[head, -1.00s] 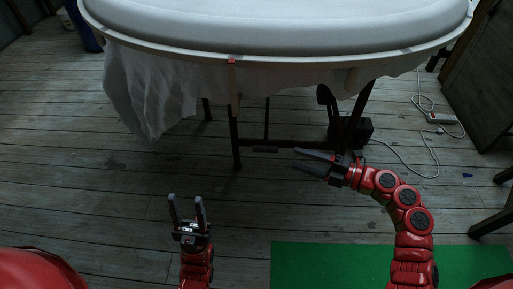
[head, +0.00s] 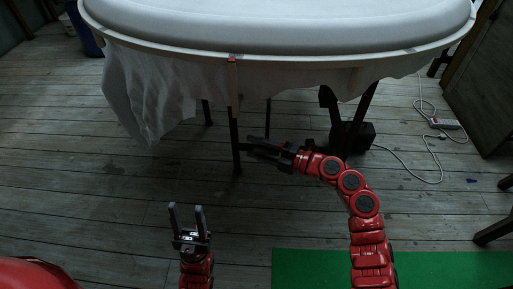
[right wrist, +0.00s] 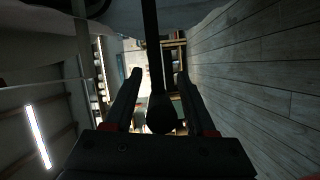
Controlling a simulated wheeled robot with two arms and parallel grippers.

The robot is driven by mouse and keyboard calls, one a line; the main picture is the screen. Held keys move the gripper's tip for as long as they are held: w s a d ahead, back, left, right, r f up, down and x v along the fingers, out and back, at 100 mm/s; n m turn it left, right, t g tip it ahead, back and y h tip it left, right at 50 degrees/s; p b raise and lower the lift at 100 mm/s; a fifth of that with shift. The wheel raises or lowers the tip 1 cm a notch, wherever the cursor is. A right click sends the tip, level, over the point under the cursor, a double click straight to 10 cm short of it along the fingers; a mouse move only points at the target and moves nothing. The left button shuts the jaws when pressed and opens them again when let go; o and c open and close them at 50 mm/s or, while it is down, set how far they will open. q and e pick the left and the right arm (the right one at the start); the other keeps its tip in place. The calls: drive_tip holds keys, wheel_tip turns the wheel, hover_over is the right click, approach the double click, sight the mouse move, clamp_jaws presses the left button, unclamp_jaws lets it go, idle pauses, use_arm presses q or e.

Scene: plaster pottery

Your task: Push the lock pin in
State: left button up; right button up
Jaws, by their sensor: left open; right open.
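I cannot clearly make out a lock pin. In the head view my right gripper (head: 249,146) is open beside a dark leg (head: 236,150) under the round table (head: 330,62). In the right wrist view a dark bar with a rounded dark end (right wrist: 160,116) shows between the open fingers of my right gripper (right wrist: 157,76). I cannot tell whether the fingers touch it or whether it is the pin. My left gripper (head: 186,207) is open and empty above the floor, pointing away from me.
A white cloth (head: 148,100) hangs from the table. A small red piece (head: 232,60) sits on its rim. A black machine (head: 352,134) with a white cable stands beneath. A green mat (head: 310,268) lies at the front. The plank floor (head: 110,200) is clear at left.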

clamp_jaws()
idle(1.3)
